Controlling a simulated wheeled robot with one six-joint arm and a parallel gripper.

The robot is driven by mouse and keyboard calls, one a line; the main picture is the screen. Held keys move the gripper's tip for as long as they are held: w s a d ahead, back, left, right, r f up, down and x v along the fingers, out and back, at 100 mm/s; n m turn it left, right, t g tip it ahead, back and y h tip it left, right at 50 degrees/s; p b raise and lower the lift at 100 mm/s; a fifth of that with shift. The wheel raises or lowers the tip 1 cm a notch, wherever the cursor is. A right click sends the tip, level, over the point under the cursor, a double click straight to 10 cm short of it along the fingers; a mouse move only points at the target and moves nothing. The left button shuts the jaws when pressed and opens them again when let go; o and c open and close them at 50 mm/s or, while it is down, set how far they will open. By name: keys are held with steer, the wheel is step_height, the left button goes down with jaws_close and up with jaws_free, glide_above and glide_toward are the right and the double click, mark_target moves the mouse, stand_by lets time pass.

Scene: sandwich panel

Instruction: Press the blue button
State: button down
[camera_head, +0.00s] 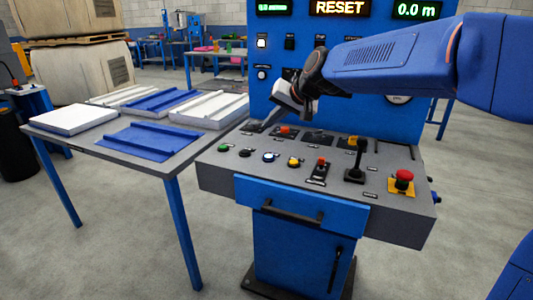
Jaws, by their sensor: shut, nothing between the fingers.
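The blue button (269,157) is a small round button with a pale ring on the sloped grey top of the control console (222,171). It sits in the front row, between a dark button (245,153) and a yellow button (294,162). My gripper (264,127) is at the end of my blue arm, which reaches in from the right. It is shut and empty, and points down and left over the back left of the console top. It appears apart from the blue button, behind it in the picture. The exact height of the fingertips over the panel is hard to tell.
A green button (223,148) is at the front left. A red switch (320,162), a black joystick (357,160) and a red emergency stop (404,176) stand to the right. The blue upright panel (262,95) rises behind. A table (84,146) with white and blue panels is left.

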mark_target(271, 158)
steer(key=shift+f, duration=0.15)
steer(key=shift+f, duration=4.3)
steer(key=shift+f, duration=0.1)
steer(key=shift+f, duration=0.3)
steer(key=shift+f, duration=0.4)
steer(key=shift+r, duration=0.85)
steer(key=shift+r, duration=0.1)
steer(key=shift+r, duration=2.4)
